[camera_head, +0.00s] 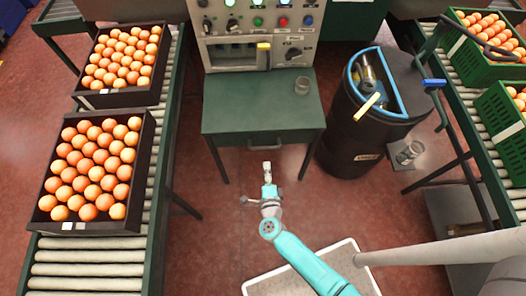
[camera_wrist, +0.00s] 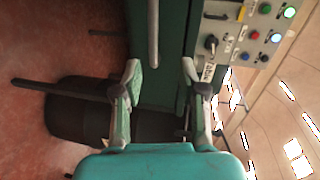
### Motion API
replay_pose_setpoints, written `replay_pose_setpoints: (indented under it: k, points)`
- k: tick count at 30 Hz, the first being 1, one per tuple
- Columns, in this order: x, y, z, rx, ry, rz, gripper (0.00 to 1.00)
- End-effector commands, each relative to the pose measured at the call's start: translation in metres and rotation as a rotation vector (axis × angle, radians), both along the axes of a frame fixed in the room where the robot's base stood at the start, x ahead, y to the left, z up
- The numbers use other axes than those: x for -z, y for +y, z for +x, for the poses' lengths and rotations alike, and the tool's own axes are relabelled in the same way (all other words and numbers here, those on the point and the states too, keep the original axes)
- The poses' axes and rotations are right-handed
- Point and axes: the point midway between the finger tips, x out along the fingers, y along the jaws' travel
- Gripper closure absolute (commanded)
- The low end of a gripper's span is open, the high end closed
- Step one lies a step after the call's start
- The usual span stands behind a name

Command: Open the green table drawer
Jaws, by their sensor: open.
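The green table (camera_head: 240,105) stands ahead in the head view. Its drawer looks closed, with a metal bar handle (camera_head: 265,147) on the front. In the wrist view the handle (camera_wrist: 153,32) is an upright bar against the green front. It lies between the lines of my two fingers, beyond the tips, with no contact visible. My gripper (camera_head: 267,166) is open and empty, just in front of the handle in the head view. In the wrist view its fingers (camera_wrist: 160,68) are spread wide.
A dark bin (camera_head: 345,150) stands right of the table. A roller conveyor (camera_head: 95,270) with orange crates runs along the left. Red floor lies open before the table.

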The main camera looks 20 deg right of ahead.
Motion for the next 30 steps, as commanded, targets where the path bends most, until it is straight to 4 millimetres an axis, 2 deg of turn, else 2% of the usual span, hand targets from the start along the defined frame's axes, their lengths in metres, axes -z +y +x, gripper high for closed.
replay_pose_setpoints:
  k: [3, 8, 11, 21, 30]
  points:
    - [0.007, 0.007, 0.013, 0.022, 0.006, 0.046, 0.59]
    - [0.011, 0.007, 0.022, 0.034, 0.009, 0.063, 0.59]
    - [0.013, 0.002, 0.033, 0.034, 0.008, 0.061, 0.59]
    - [0.025, -0.016, 0.088, 0.033, 0.008, 0.06, 0.59]
    - [0.031, -0.024, 0.113, 0.031, 0.009, 0.06, 0.59]
